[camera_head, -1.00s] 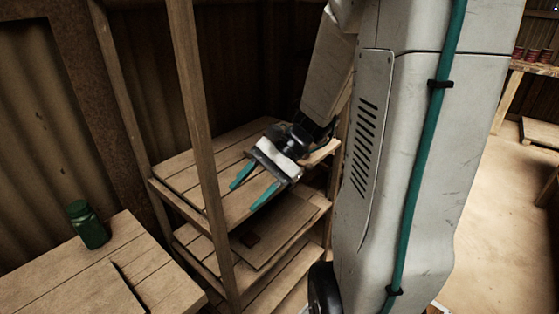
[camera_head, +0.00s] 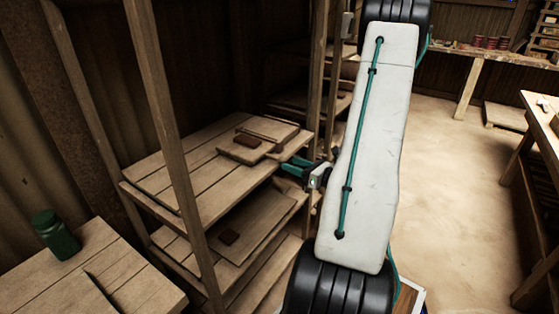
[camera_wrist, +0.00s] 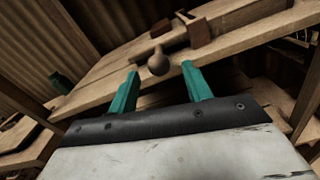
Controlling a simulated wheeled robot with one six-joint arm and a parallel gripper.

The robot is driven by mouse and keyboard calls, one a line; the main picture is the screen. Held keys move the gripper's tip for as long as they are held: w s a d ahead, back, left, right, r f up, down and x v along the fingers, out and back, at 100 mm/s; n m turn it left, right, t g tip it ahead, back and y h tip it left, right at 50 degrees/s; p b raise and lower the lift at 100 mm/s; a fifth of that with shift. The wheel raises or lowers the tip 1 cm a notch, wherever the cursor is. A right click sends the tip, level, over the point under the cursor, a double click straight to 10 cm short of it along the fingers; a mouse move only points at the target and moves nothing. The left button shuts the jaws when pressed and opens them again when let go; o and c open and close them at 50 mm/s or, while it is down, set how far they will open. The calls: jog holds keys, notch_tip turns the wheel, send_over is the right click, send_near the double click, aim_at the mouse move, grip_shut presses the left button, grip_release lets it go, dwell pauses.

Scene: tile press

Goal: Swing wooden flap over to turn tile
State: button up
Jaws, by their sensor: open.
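A wooden board assembly (camera_head: 242,154) lies on the shelf's upper level in the head view. It carries a small reddish-brown block (camera_head: 248,140) and a raised wooden piece (camera_head: 272,129); I cannot tell for sure which part is the flap or the tile. In the wrist view a round wooden knob (camera_wrist: 158,62) sticks out at the board's near edge, with a brown block (camera_wrist: 197,33) behind it. My gripper (camera_head: 290,168) is at the shelf's right edge. Its teal fingers (camera_wrist: 157,88) are open and empty, the knob just beyond and between their tips.
A wooden shelf upright (camera_head: 172,130) stands left of the board. A green jar (camera_head: 55,235) stands on a table at lower left. Open floor (camera_head: 440,160) lies to the right.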

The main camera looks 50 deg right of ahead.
aim_at(280, 160)
jog(key=w, duration=0.6)
jog(key=shift+a, duration=0.3)
grip_shut()
